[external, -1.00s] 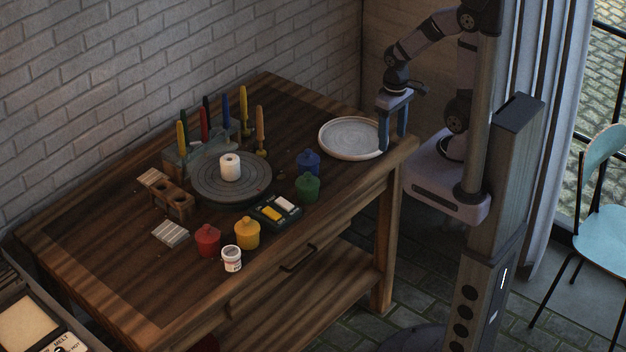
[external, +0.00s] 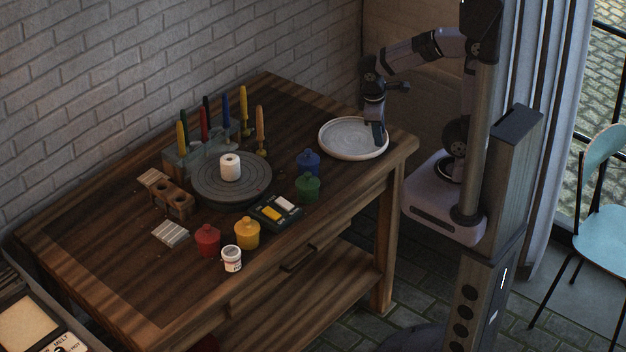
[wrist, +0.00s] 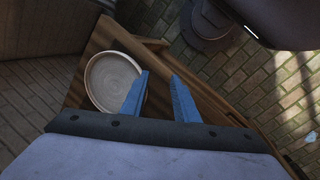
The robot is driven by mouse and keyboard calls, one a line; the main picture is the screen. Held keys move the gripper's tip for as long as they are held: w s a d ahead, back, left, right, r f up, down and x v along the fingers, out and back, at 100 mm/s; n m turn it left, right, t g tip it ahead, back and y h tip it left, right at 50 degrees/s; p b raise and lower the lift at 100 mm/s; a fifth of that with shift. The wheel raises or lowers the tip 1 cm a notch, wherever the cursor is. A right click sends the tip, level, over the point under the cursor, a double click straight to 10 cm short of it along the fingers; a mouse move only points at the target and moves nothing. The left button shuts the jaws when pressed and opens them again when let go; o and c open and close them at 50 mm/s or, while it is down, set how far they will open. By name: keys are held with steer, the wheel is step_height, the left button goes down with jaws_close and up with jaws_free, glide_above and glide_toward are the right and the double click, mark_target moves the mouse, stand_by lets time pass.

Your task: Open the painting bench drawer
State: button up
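The painting bench (external: 110,262) is a dark wooden table with a drawer (external: 268,290) in its front. The drawer has a dark bar handle (external: 298,258) and looks shut. My gripper (external: 379,136) hangs over the right end of the bench, by the right edge of the plate, well away from the handle. In the wrist view my gripper (wrist: 158,92) has its two blue fingers apart with nothing between them. The pale round plate (wrist: 110,82) lies just left of the fingers there. The handle is not visible in the wrist view.
The plate (external: 350,136) lies on the bench's right end. A turntable (external: 215,192) holding a white roll stands mid-bench. Candles, colored jars, a paint palette (external: 275,211) and a white jar (external: 231,259) stand around it. The floor before the drawer is partly clear. A chair (external: 600,235) stands far right.

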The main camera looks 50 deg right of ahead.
steer(key=w+a+f+n+t+h+b, duration=0.1)
steer(key=w+a+n+t+b, duration=0.1)
steer(key=a+n+t+b, duration=0.35)
steer(key=w+a+f+n+t+h+b, duration=0.1)
steer(key=w+a+n+t+b, duration=0.15)
steer(key=a+b, duration=0.6)
steer(key=s+a+r+n+t+y+b, duration=0.2)
steer(key=s+a+t+y+b, duration=0.15)
steer(key=s+a, duration=0.4)
steer(key=s+a+r+n+t+y+b, duration=0.2)
steer(key=s+a+t+b, duration=0.25)
steer(key=a, duration=0.55)
step_height(320, 180, down, 28)
steer(key=g, duration=0.1)
steer(key=x, duration=0.7)
steer(key=shift+d, duration=0.15)
steer(key=shift+w+r, duration=0.1)
steer(key=shift+r, duration=0.05)
jaws_close()
